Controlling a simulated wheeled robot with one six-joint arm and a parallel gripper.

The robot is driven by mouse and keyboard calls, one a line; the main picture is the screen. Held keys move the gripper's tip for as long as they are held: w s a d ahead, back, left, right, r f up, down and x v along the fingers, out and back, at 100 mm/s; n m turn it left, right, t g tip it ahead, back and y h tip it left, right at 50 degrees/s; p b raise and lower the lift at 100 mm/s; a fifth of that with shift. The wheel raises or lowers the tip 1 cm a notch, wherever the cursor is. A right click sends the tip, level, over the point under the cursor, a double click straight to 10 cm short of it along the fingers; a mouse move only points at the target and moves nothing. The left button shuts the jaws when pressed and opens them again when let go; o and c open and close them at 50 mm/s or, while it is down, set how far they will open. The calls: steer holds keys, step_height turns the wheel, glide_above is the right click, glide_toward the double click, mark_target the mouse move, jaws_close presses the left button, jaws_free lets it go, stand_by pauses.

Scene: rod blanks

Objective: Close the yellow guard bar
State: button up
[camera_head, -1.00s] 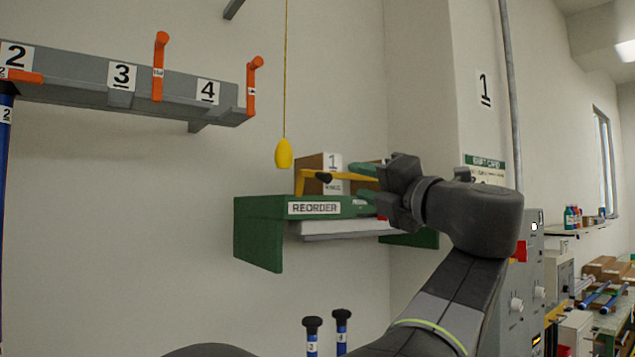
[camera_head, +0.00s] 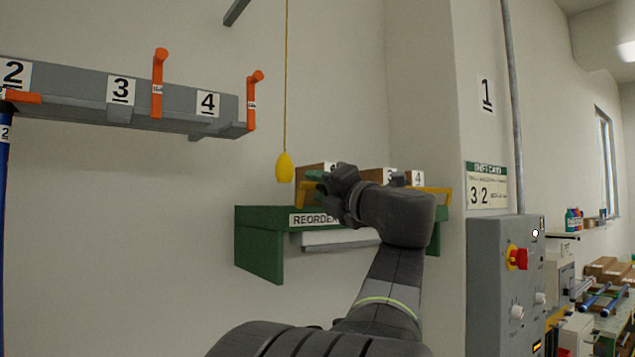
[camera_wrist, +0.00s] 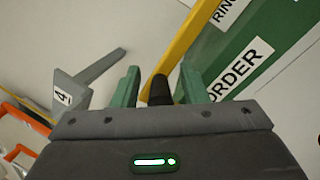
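The yellow guard bar (camera_head: 304,194) runs along the front of the green REORDER shelf (camera_head: 259,242), partly hidden behind my gripper (camera_head: 316,182) and arm. In the wrist view, the yellow bar (camera_wrist: 188,38) crosses the top, and its black knob (camera_wrist: 160,90) stands between the two green fingers of my gripper (camera_wrist: 160,76). The fingers are apart, with a small gap visible on each side of the knob. The knob itself is hidden in the head view.
Cardboard boxes (camera_head: 375,176) stand on the shelf behind the bar. A yellow pull-cord weight (camera_head: 284,167) hangs just left of my gripper. A grey numbered rack (camera_head: 180,105) with orange hooks is at upper left. A grey control cabinet (camera_head: 490,290) stands at right.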

steer(key=shift+x, duration=0.8)
steer(key=shift+c, duration=0.2)
steer(key=c, duration=0.7)
steer(key=shift+r+p, duration=0.25)
steer(key=shift+p, duration=0.95)
steer(key=g+p, duration=0.1)
steer(key=p, duration=0.1)
steer(key=h+p, duration=0.1)
steer(key=p, duration=0.2)
steer(key=shift+w+a+g+h, duration=0.2)
steer(key=shift+w+g+h, duration=0.1)
steer(key=shift+g, duration=0.1)
steer(key=shift+w+a+f+g+p, duration=0.15)
steer(key=shift+g+p, duration=0.15)
steer(key=shift+p, duration=0.65)
steer(key=shift+f+h, duration=0.15)
steer(key=shift+h, duration=0.15)
steer(key=shift+f, duration=0.1)
